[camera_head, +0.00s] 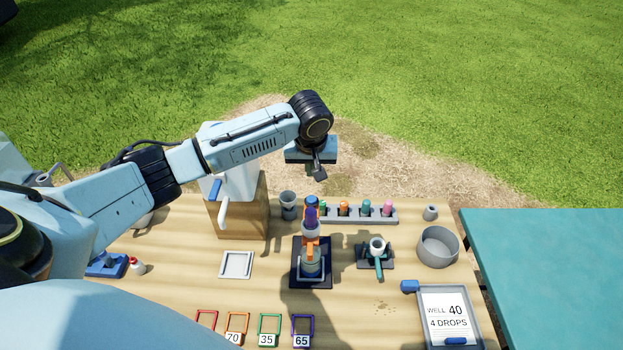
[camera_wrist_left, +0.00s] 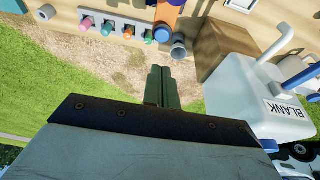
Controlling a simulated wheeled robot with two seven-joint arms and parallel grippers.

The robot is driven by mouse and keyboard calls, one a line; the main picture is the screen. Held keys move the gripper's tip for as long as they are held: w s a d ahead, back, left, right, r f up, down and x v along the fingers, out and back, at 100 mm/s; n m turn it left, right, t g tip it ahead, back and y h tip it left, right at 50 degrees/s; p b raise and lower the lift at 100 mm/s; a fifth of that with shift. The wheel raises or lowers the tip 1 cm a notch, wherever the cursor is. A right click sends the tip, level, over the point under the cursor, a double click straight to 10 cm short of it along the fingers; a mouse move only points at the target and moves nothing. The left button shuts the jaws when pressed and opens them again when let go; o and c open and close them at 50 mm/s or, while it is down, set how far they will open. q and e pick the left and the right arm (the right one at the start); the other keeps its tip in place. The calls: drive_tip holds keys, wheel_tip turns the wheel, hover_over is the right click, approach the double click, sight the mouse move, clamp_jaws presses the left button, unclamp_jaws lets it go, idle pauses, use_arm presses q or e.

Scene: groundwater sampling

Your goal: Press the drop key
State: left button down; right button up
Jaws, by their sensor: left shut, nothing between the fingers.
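A dispenser stand with an orange and blue upright (camera_head: 311,212) rises from a dark blue base (camera_head: 298,278) in the middle of the table. A small vessel (camera_head: 311,262) sits low on it. I cannot tell for certain which part is the drop key. In the left wrist view the stand's orange and blue parts (camera_wrist_left: 167,15) show at the top edge, partly cut off. My left gripper (camera_head: 319,174) is above the table's far edge, beyond the stand and apart from it. Its fingers (camera_wrist_left: 162,70) are shut and empty. My right gripper is not in view.
A white jug marked BLANK (camera_wrist_left: 262,95) stands on a wooden block (camera_head: 240,215) left of the stand. A rack of coloured caps (camera_head: 375,214), a grey cup (camera_head: 288,200) and a grey bowl (camera_head: 438,247) are near. A card tray (camera_head: 478,340) reads "WELL 40, 4 DROPS".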

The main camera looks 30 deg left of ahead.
use_arm(q)
drive_tip(key=shift+v, duration=1.1)
idle(1.6)
drive_tip(key=t+h+b, duration=0.4)
drive_tip(key=t+b, duration=0.2)
drive_tip(key=b, duration=1.1)
hover_over(309, 201)
drive_tip(key=shift+m, duration=0.3)
wheel_tip(309, 201, down, 11)
drive_tip(key=shift+a, duration=0.1)
drive_tip(key=shift+f, duration=0.4)
drive_tip(key=shift+f, duration=0.1)
idle(0.7)
